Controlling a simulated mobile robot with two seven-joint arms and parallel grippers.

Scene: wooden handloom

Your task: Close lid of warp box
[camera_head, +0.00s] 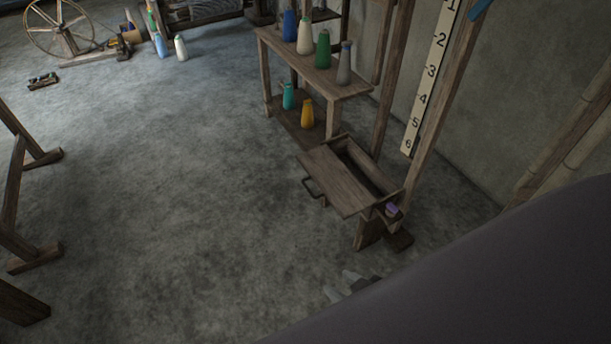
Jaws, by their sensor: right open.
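The wooden warp box stands on short legs against the right wall, with its back rim (374,161) beside the shelf. Its flat wooden lid (336,182) is open, lying toward the front left, and the dark inside of the box shows behind it. A dark handle (313,190) sits at the box's left front. My right gripper (345,284) is open, low in the picture in front of the box and apart from it. It is small and partly hidden by my large dark arm. My left gripper is not in view.
A wooden shelf (318,73) with several coloured yarn cones stands behind the box. A small purple item (392,208) is at the box's right end. A numbered scale (430,80) is on the wall side. Wooden frame legs (38,258) stand at left. The middle floor is clear.

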